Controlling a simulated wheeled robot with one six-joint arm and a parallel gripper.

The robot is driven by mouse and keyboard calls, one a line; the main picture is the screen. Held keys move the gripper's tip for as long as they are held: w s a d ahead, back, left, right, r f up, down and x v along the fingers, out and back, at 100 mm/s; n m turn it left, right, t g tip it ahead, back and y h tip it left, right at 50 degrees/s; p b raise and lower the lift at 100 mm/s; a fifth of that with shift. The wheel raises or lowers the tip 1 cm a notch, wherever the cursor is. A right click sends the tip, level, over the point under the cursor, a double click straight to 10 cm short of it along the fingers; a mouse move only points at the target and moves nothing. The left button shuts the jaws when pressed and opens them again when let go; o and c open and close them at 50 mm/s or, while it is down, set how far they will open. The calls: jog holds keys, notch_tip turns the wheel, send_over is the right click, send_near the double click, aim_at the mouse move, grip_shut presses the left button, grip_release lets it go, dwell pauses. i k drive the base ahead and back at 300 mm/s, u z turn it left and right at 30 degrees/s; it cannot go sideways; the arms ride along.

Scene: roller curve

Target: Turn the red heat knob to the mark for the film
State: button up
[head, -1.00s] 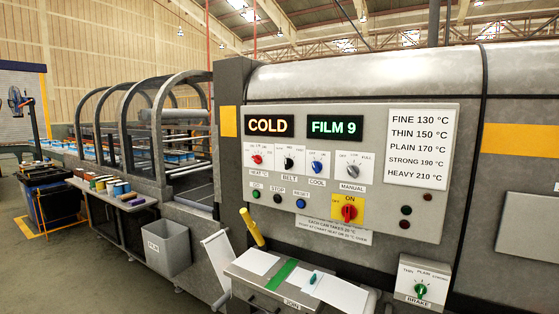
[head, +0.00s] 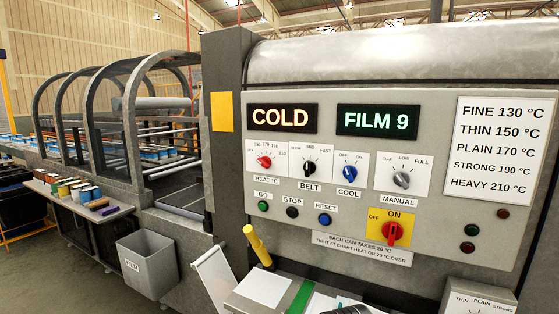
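The red heat knob (head: 264,161) is at the left of the control panel's row of dials, above the label HEAT °C (head: 267,182). Small temperature marks ring it; 170, 190 and 210 are partly readable. Its pointer seems to lean to the upper left, but the exact mark is too small to tell. An orange display (head: 282,117) reads COLD and a green one (head: 376,120) reads FILM 9. The chart (head: 504,148) lists FINE 130, THIN 150, PLAIN 170, STRONG 190 and HEAVY 210 °C. My gripper is not clearly in view; a dark metallic part, possibly my arm, shows at the bottom edge.
Belt (head: 310,168), cool (head: 350,173) and manual (head: 401,179) knobs sit right of the heat knob. A red ON/OFF switch (head: 392,233) and GO, STOP and RESET buttons are below. A yellow lever (head: 257,245) and desk stand in front. A grey FILM bin (head: 148,264) is left.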

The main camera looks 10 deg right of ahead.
aim_at(264, 162)
jog(key=u, duration=0.45)
jog(key=i, duration=0.9)
jog(key=u, duration=0.8)
